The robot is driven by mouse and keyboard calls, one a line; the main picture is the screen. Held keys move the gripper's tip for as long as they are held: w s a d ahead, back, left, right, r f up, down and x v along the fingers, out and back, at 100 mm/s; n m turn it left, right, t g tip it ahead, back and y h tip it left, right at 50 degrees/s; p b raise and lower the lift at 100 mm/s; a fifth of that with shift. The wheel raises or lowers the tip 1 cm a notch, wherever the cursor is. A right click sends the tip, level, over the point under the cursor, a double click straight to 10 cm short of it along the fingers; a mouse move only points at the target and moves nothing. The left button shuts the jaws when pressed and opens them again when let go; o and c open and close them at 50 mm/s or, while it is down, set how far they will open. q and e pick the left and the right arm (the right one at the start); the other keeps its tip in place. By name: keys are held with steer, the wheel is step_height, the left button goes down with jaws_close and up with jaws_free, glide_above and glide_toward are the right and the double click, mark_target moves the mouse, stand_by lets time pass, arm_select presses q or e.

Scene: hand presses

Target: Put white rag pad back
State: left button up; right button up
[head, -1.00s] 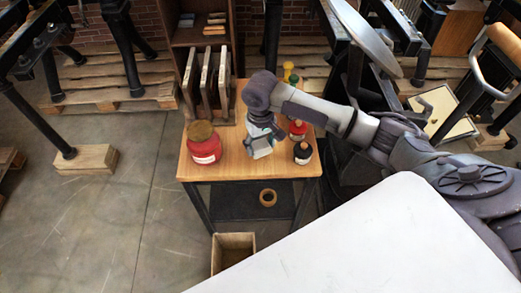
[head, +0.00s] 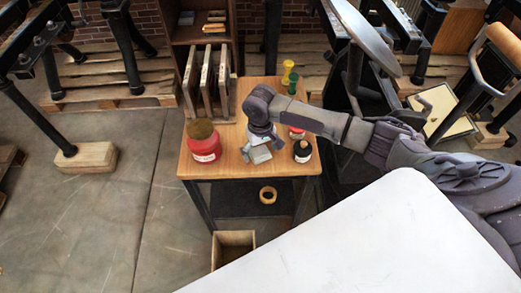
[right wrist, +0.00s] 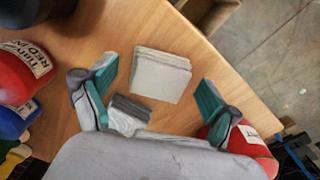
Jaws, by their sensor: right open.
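The white rag pad (right wrist: 160,75) is a folded, layered off-white square lying on the wooden table (right wrist: 190,30). In the right wrist view it lies between the spread green-tipped fingers of my right gripper (right wrist: 158,75), with gaps on both sides. A smaller grey-and-white layered piece (right wrist: 128,112) lies nearer the palm, partly hidden by it. In the head view my right gripper (head: 262,146) points down over the middle of the small table, with the pad (head: 260,155) showing pale below it. My left gripper is out of view.
A red tub (head: 205,148) with a brown top stands to the left and a black bottle (head: 302,152) to the right. A red bottle (head: 296,133) is partly behind my arm. Wooden frames (head: 207,85) stand at the back left. An open box (head: 232,246) sits below.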

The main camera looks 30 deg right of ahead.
mark_target(260, 152)
step_height(260, 152, up, 12)
steer(key=shift+b, duration=0.3)
stand_by(0.3)
steer(key=shift+r, duration=0.1)
